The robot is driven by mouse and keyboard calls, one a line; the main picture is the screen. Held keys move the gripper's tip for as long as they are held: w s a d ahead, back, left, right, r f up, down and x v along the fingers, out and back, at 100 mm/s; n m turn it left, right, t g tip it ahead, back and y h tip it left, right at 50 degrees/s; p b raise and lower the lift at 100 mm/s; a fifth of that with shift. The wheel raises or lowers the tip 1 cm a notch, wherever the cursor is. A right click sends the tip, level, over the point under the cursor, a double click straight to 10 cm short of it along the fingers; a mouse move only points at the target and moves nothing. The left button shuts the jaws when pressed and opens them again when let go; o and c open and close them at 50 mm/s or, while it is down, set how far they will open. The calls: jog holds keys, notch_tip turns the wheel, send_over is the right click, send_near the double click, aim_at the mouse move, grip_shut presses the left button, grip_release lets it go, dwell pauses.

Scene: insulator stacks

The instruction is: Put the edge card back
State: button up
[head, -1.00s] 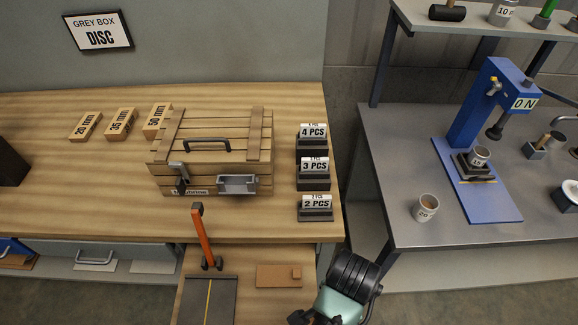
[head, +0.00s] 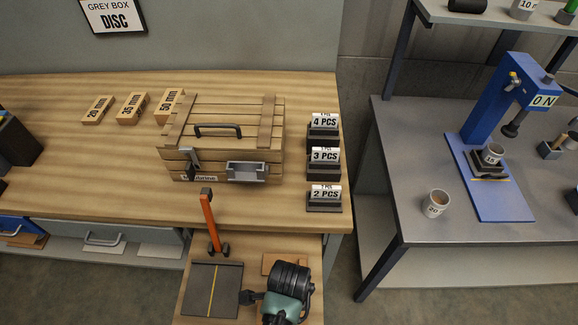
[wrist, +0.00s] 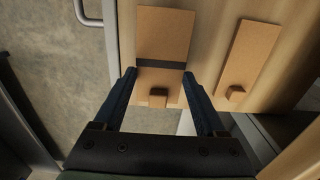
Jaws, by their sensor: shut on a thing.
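My gripper (wrist: 159,74) has its two dark blue fingers on either side of a tan card (wrist: 160,80) with a small block at its near end. A dark band crosses tan surface just beyond the fingertips; I cannot tell whether it is all one card. A second tan card (wrist: 247,50) with a block lies on the wooden pull-out board, to the right in the wrist view. In the head view this card (head: 270,264) is partly hidden behind my arm. The held card cannot be made out there.
The dark mat (head: 198,285) with a yellow line and an orange-handled tool (head: 209,225) are left of my arm. A slatted crate (head: 225,135), labelled blocks (head: 132,108) and PCS stands (head: 324,198) stand on the bench behind. A blue press (head: 478,140) stands right.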

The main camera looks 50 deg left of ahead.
jog(key=shift+f, duration=1.2)
jog(key=o, duration=1.4)
jog(key=shift+f, duration=0.1)
notch_tip(320, 180, up, 12)
jog(key=shift+p, duration=0.45)
